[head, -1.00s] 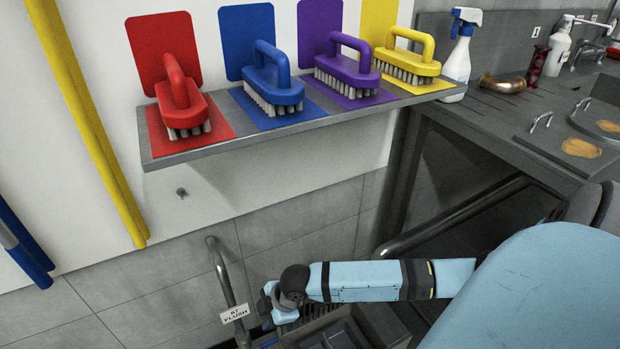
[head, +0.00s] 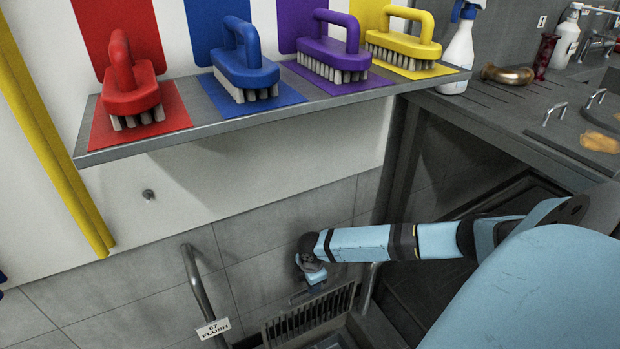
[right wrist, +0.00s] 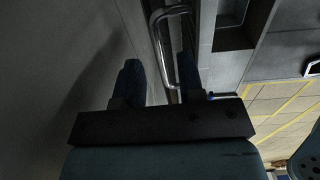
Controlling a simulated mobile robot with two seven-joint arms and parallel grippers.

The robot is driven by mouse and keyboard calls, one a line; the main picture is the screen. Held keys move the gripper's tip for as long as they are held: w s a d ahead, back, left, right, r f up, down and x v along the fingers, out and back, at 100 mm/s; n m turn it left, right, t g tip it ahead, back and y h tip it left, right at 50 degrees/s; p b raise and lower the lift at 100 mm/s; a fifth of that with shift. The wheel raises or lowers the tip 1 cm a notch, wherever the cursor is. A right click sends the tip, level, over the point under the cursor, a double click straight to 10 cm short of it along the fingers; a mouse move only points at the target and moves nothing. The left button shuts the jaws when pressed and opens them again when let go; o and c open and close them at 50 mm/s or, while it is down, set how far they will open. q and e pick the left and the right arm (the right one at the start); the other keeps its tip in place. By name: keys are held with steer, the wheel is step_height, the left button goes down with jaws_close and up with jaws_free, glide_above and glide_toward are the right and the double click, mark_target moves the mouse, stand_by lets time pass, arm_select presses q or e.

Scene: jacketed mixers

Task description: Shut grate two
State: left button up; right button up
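A slatted metal grate (head: 310,318) shows low in the head view, standing tilted at the edge of a dark floor channel; no number on it is readable. My right gripper (head: 312,272) is just above and behind the grate, near the wall, with its fingers small and partly hidden in this view. In the right wrist view my right gripper (right wrist: 160,76) has its two fingers apart. A shiny bent bar (right wrist: 163,48) shows between and beyond the fingers; I cannot tell whether they touch it. My left gripper is not in view.
A bent pipe with a "67 FLUSH" tag (head: 213,329) stands left of the grate. A shelf (head: 230,124) with coloured brushes juts out above. A dark counter (head: 500,112) with a spray bottle (head: 459,50) and small handles is at right.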

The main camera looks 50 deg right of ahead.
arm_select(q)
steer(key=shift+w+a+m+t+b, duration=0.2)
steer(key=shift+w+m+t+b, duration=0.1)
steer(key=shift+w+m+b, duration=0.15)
arm_select(e)
steer(key=shift+f, duration=1.4)
steer(key=shift+c, duration=0.5)
jaws_close()
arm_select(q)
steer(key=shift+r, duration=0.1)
